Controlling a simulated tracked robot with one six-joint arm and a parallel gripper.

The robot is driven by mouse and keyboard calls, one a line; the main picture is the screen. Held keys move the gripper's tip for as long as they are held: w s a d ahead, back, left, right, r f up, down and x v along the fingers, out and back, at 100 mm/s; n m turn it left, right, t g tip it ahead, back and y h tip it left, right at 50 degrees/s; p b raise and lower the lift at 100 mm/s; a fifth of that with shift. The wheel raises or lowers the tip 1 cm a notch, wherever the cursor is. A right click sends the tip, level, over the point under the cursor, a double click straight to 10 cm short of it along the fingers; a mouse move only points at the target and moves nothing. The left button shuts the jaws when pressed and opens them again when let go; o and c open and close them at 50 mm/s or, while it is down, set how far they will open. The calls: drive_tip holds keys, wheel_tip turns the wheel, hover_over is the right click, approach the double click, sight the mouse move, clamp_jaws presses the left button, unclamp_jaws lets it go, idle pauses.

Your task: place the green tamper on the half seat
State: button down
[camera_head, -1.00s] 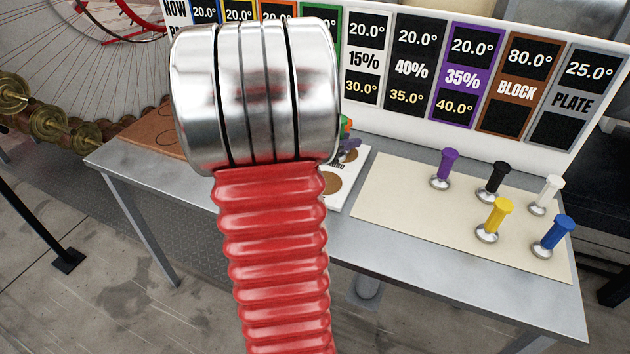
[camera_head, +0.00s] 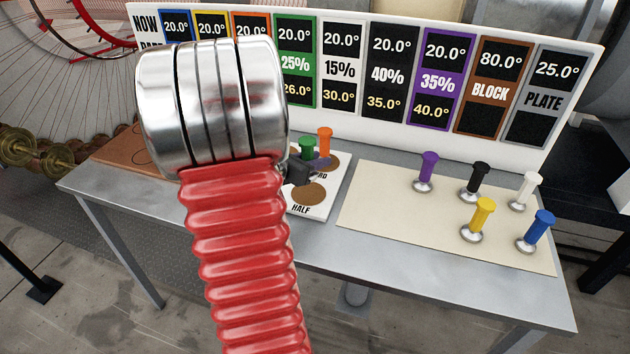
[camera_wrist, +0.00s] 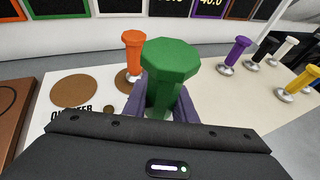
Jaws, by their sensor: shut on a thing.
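The green tamper (camera_wrist: 170,62) stands between the purple fingers of my gripper (camera_wrist: 166,105), which are shut on it. In the head view the green tamper (camera_head: 307,145) shows at the right of my arm, with my gripper (camera_head: 304,166) below its top. The half seat (camera_head: 308,194) is a brown disc on the white card, labelled HALF, nearer the front than the tamper. The tamper's foot is hidden, so I cannot tell whether it touches the card.
The orange tamper (camera_head: 324,141) stands close beside the green one. Several tampers, such as the purple one (camera_head: 428,171), stand on the cream mat (camera_head: 375,215) to the right. The sign board (camera_head: 340,110) rises behind. The table's front strip is clear.

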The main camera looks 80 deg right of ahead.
sight(317, 187)
drive_tip(key=shift+f, duration=1.1)
drive_tip(key=shift+f, duration=1.85)
drive_tip(key=shift+f, duration=0.15)
drive_tip(key=c, duration=1.5)
unclamp_jaws()
drive_tip(key=shift+o, duration=0.2)
